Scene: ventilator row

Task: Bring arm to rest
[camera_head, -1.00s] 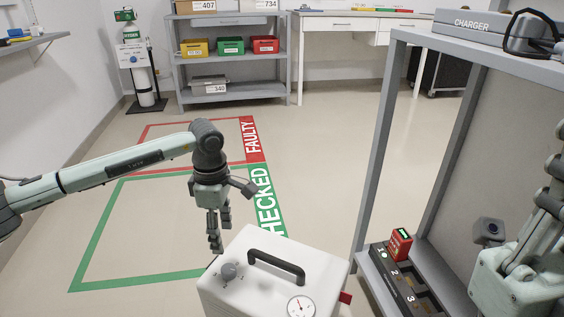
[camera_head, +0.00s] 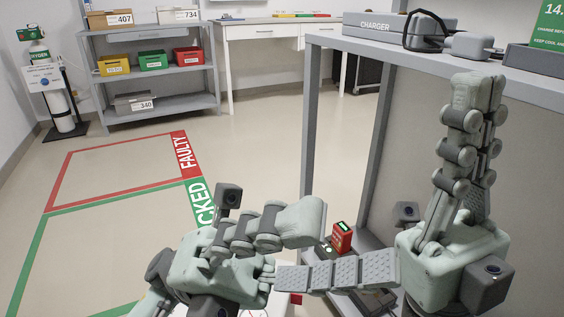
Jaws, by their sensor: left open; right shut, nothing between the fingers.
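My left gripper (camera_head: 345,250) is in the lower middle of the head view, its fingers pointing right and spread wide apart. It looks empty. My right gripper (camera_head: 481,95) stands at the right with its fingers pointing up and closed together, in front of the grey shelf unit's panel. Nothing shows between its fingers. The two grippers are close to each other, and the left one's lower finger reaches towards the right one's body. I cannot tell whether they touch.
A grey shelf unit (camera_head: 312,130) carries a charger (camera_head: 372,27) on top. A red battery block (camera_head: 341,238) with a green top sits low behind my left fingers. The white machine is mostly hidden below my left gripper. Floor outlines (camera_head: 186,155) lie left; open floor lies beyond.

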